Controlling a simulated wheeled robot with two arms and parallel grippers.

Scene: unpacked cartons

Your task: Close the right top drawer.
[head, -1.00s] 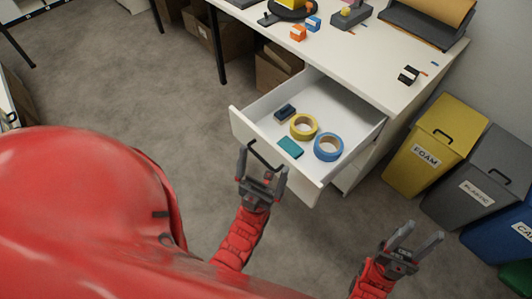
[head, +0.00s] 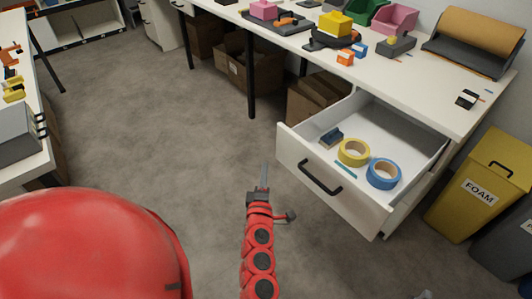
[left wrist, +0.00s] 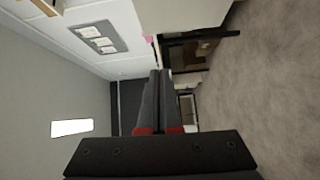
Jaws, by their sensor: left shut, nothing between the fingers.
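The right top drawer (head: 335,192) is pulled out from under the white desk, with its black bar handle (head: 320,177) on the front. It holds a yellow tape roll (head: 353,152), a blue tape roll (head: 383,173), a dark blue block (head: 331,137) and a teal item (head: 346,170) partly hidden by the front wall. My left gripper (head: 264,174) is shut and empty, upright in front of and left of the drawer front, apart from the handle. Its closed fingers also show in the left wrist view (left wrist: 158,98).
The desk top (head: 420,85) carries bins and small items. A yellow FOAM bin (head: 480,190) stands right of the drawer. Cardboard boxes (head: 315,100) sit under the desk. The floor (head: 150,130) left of my left gripper is clear.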

